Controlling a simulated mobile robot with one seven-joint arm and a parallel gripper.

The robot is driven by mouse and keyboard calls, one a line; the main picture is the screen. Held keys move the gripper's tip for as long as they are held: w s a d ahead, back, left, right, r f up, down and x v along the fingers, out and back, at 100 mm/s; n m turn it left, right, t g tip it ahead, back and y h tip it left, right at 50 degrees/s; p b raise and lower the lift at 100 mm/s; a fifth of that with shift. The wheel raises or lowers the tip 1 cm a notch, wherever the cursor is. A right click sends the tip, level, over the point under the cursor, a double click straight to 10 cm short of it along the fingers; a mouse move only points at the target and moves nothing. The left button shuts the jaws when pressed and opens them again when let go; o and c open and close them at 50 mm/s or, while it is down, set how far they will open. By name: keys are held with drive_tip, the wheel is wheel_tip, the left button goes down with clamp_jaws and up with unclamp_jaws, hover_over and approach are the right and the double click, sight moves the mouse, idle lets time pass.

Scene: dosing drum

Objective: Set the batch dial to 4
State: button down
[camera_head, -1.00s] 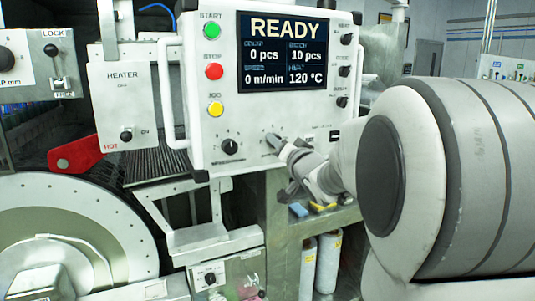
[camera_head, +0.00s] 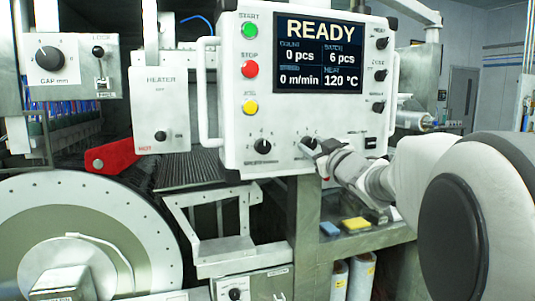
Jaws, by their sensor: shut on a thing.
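The white control panel (camera_head: 230,130) fills the upper middle of the head view. Its screen (camera_head: 320,55) shows READY, 0 pcs, BATCH 6 pcs, 0 m/min and 120 °C. The batch dial (camera_head: 309,142) is the right one of two black knobs on the panel's lower edge. My gripper (camera_head: 312,150) reaches it from the right and is shut on it. The fingers hide part of the dial and its scale, so its pointer cannot be read well. The other knob, the speed dial (camera_head: 262,147), stands free to the left.
Start (camera_head: 249,30), stop (camera_head: 250,69) and jog (camera_head: 250,107) buttons line the panel's left. Small knobs (camera_head: 380,75) and a handle line its right. A heater box (camera_head: 161,110), red lever (camera_head: 111,155) and large drum (camera_head: 80,230) stand left.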

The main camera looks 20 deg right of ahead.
drive_tip(key=n+y+b, duration=0.1)
drive_tip(key=n+b, duration=0.1)
drive_tip(key=n, duration=0.4)
drive_tip(key=shift+f, duration=0.1)
drive_tip(key=n+y+b, duration=0.1)
drive_tip(key=n+b, duration=0.1)
drive_tip(key=n, duration=0.4)
drive_tip(key=shift+n, duration=0.6)
drive_tip(key=shift+c, duration=2)
unclamp_jaws()
drive_tip(key=shift+g, duration=0.3)
